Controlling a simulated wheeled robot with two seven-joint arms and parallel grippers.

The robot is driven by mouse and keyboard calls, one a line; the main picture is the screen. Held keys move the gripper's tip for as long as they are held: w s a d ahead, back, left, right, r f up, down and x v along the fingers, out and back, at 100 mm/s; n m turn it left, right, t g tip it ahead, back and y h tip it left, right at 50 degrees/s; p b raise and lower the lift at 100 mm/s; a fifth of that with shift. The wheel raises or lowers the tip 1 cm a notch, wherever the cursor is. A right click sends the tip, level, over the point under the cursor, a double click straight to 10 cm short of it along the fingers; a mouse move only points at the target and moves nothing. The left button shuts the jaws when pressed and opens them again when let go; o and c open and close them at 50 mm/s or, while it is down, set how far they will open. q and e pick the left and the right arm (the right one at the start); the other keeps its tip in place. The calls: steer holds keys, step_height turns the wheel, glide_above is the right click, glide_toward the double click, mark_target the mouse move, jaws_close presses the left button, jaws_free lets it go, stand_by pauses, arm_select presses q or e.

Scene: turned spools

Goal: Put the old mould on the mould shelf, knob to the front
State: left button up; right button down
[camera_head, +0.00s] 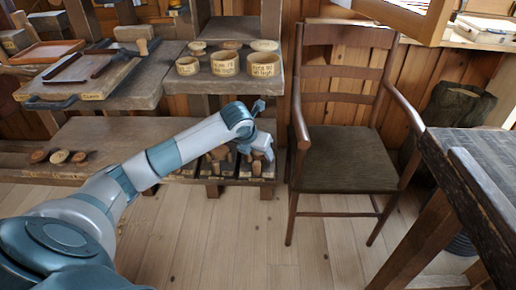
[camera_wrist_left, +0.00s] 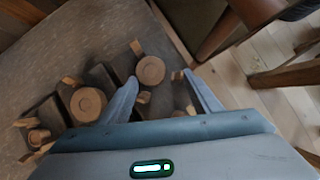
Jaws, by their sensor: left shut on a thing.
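My left gripper (camera_head: 262,140) reaches over the right end of the low shelf (camera_head: 90,133). Several wooden pieces with upright round knobs stand there in dark slots. In the left wrist view, my left gripper (camera_wrist_left: 160,78) has its fingers on either side of a round wooden knob (camera_wrist_left: 150,70), apparently a mould's, and is shut on it. The mould's body below is mostly hidden. Another round knob (camera_wrist_left: 88,104) stands just left of the fingers. I cannot tell from its look whether the held one is the old mould. My right gripper is not in view.
Labelled round wooden boxes (camera_head: 225,64) stand on the shelf above. Three small round pieces (camera_head: 59,156) lie at the low shelf's left. A wooden armchair (camera_head: 345,158) stands close to the right of the gripper. The floor in front is clear.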

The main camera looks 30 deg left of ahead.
arm_select(q)
steer(key=w+a, duration=0.2)
steer(key=w, duration=0.1)
steer(key=shift+w, duration=0.25)
steer(key=shift+s+f, duration=0.1)
steer(key=shift+f, duration=0.6)
steer(key=o, duration=1.5)
steer(key=shift+v, duration=0.75)
steer(key=s+d+r, duration=0.1)
steer(key=s, duration=1.1)
steer(key=shift+s+d, duration=0.3)
steer(key=shift+s, duration=0.1)
steer(key=shift+r, duration=0.1)
